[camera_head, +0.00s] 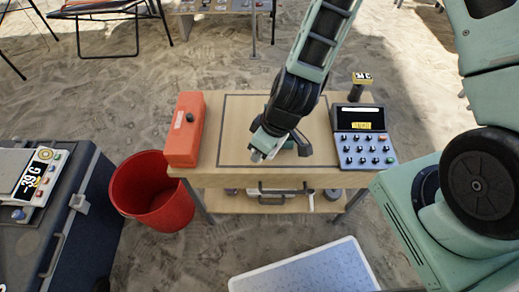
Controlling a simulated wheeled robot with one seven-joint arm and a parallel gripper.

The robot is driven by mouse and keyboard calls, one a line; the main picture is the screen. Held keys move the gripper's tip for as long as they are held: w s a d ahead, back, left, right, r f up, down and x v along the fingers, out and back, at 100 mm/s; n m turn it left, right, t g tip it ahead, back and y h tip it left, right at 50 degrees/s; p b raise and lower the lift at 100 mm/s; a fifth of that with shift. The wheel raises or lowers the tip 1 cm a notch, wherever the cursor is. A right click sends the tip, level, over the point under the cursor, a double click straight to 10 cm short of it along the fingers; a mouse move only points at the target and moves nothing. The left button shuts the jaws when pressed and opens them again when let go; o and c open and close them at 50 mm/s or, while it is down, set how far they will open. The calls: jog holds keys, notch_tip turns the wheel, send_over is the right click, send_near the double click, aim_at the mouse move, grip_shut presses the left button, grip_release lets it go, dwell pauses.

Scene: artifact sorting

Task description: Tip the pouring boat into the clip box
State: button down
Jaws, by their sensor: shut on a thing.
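My gripper (279,151) is low over the framed middle of the wooden table (235,175). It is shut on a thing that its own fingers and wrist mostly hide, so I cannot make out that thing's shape. I cannot pick out the pouring boat with certainty. An orange box (183,140) with a small dark knob stands at the table's left end, apart from my gripper. I cannot tell whether it is the clip box.
A dark keypad device (362,136) stands at the table's right end, with a small labelled block (360,85) behind it. A red bucket (153,190) is left of the table. A dark case with a display (35,180) is farther left. A pale panel (305,270) lies in front.

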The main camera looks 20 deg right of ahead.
jog(key=shift+w+d+r+g+y+p, duration=0.1)
jog(key=shift+r+g+y+p, duration=0.15)
jog(key=shift+r+p, duration=0.2)
jog(key=shift+w+d+r+g+y+p, duration=0.1)
jog(key=shift+r+g+y+p, duration=0.2)
jog(key=shift+r, duration=0.1)
jog(key=shift+r, duration=0.15)
jog(key=shift+w+d+r+p, duration=0.1)
jog(key=shift+p, duration=0.2)
jog(key=shift+w+d+r+m+g+y+p, duration=0.15)
jog(key=shift+w+d+r+g+y+p, duration=0.2)
jog(key=shift+r+g+y+p, duration=0.4)
jog(key=shift+w+d+r+m+g+y+p, duration=0.2)
jog(key=shift+d+r+y+p, duration=0.3)
jog(key=shift+p, duration=0.55)
jog(key=shift+w+a+r, duration=0.1)
jog(key=shift+r, duration=0.05)
jog(key=shift+w+r, duration=0.1)
jog(key=shift+r, duration=0.05)
jog(key=shift+w+d+r+g+y+p, duration=0.25)
jog(key=shift+d+g+y+p, duration=0.15)
jog(key=shift+p, duration=0.15)
dwell(0.5)
jog(key=shift+w+d+r+g+y, duration=0.25)
jog(key=shift+d+g+y, duration=0.05)
jog(key=shift+w, duration=0.1)
dwell(0.7)
